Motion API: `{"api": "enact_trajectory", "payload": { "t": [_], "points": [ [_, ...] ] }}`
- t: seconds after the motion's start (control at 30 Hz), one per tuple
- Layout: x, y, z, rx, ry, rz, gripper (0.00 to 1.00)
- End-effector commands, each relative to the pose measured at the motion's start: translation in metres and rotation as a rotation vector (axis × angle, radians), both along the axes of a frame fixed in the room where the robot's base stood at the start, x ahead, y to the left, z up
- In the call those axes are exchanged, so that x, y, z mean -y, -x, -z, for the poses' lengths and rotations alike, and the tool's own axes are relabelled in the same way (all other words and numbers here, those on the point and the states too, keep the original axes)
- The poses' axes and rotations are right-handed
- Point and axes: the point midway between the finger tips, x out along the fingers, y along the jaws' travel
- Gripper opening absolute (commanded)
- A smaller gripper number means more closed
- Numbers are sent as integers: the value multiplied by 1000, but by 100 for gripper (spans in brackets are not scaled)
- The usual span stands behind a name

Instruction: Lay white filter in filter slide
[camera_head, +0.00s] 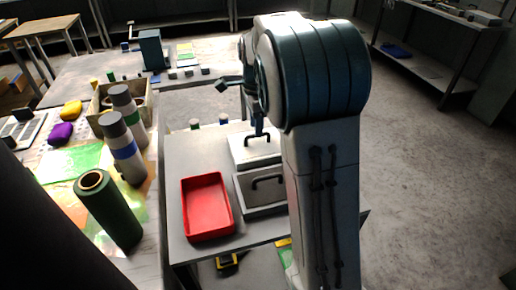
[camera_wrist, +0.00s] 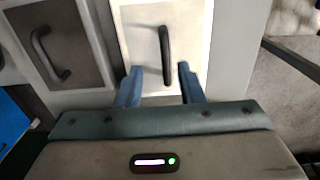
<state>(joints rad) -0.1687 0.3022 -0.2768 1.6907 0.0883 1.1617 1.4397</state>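A pale panel with a black bar handle (camera_wrist: 140,42) lies under my gripper in the wrist view. In the head view its light top (camera_head: 242,152) is on the grey table. It may be the white filter or its holder; I cannot tell. Beside it is a darker brown-grey panel (camera_wrist: 82,50), framed pale, with its own black handle; it also shows in the head view (camera_head: 250,201). I cannot tell which is the filter slide. My gripper (camera_wrist: 160,86) is open, its blue fingers on either side of the pale panel's handle near its lower end. Contact is unclear.
A red tray (camera_head: 207,207) stands empty left of the panels. Rolls, including a green one (camera_head: 108,212), stand on the cluttered bench at left. Another bench (camera_head: 85,80) with a dark blue box-like device (camera_head: 152,50) is behind. Open floor lies to the right.

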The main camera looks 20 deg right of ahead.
Motion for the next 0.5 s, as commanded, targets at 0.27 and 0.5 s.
{"api": "enact_trajectory", "payload": {
  "t": [0.27,0.5],
  "points": [
    [5,-6,30,-4,0,2,34],
    [5,-7,55,-1,-1,0,34]
  ]
}}
